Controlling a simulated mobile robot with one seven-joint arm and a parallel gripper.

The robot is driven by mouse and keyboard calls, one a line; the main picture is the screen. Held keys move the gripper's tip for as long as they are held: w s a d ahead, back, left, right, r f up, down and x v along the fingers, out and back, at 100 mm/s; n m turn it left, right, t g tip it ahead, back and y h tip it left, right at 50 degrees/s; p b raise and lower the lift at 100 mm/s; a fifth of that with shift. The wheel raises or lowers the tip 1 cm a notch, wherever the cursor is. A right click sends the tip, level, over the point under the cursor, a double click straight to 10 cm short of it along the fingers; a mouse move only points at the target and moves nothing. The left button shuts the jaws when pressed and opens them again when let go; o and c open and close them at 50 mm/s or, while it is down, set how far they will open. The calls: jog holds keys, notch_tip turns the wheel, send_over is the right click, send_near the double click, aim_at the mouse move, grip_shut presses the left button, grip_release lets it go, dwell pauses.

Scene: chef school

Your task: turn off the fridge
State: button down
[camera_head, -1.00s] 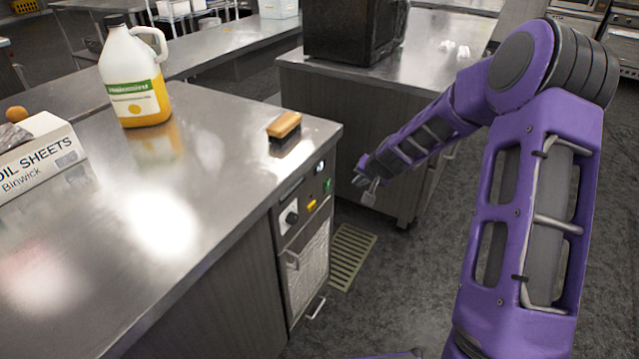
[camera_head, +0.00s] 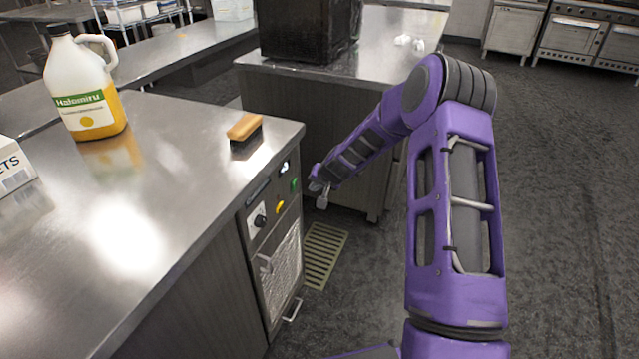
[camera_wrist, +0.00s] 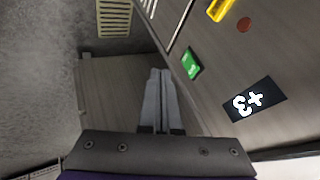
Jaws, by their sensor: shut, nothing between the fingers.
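The fridge (camera_head: 281,255) is built into the end of the steel counter. Its panel carries a dark knob (camera_head: 259,221), a yellow switch (camera_head: 279,207), a green switch (camera_head: 295,184) and a small display (camera_head: 285,167). In the wrist view the green switch (camera_wrist: 191,63) is up and right of my fingertips, the yellow switch (camera_wrist: 220,9) is at the top, and the display (camera_wrist: 254,99) reads "+3". My gripper (camera_wrist: 160,72) is shut and empty. In the head view my gripper (camera_head: 321,196) is just right of the panel, apart from the green switch.
A wooden brush (camera_head: 244,127) and a yellow jug (camera_head: 86,85) stand on the steel counter (camera_head: 190,165). A second counter (camera_head: 375,60) with a black appliance (camera_head: 308,28) is behind my arm. A floor grate (camera_head: 323,252) lies beside the fridge. The floor at right is clear.

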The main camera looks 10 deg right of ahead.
aim_at(296, 187)
jog(key=shift+w+a+f, duration=0.25)
jog(key=shift+w+a, duration=0.6)
jog(key=shift+a, duration=0.05)
jog(key=shift+w+a+f, duration=0.2)
jog(key=shift+w+a, duration=0.65)
jog(key=shift+a+r+p, duration=0.1)
jog(key=shift+p, duration=0.3)
jog(key=shift+w+a+r+p, duration=0.15)
jog(key=shift+a+r+p, duration=0.1)
jog(key=shift+p, duration=0.9)
jog(key=shift+f+g+h, duration=0.3)
jog(key=shift+f, duration=0.05)
jog(key=shift+d, duration=0.1)
